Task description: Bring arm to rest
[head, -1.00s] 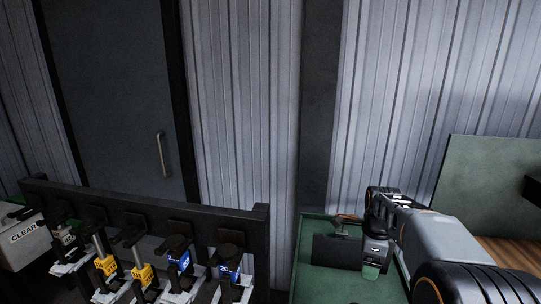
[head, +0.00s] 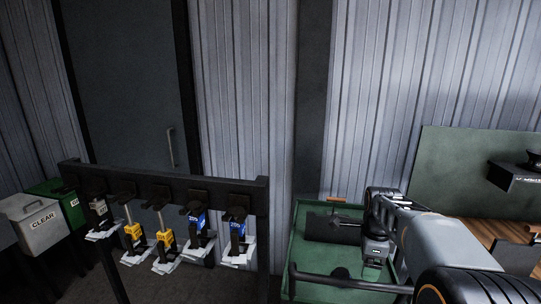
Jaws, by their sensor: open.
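My arm reaches in from the lower right in the head view, and its wrist hangs over a green tray-like surface (head: 306,238). My gripper (head: 374,270) points down at the end of the wrist, over that green surface. Its fingers are small and dark here, and I see nothing held between them. Part of the green surface is hidden behind my arm.
A black rack (head: 163,178) at the left holds several tools with blue and yellow labels. A grey bin (head: 36,226) marked CLEAR and a green bin (head: 70,205) stand left of it. A green panel (head: 455,165) and a wooden surface (head: 480,232) lie right.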

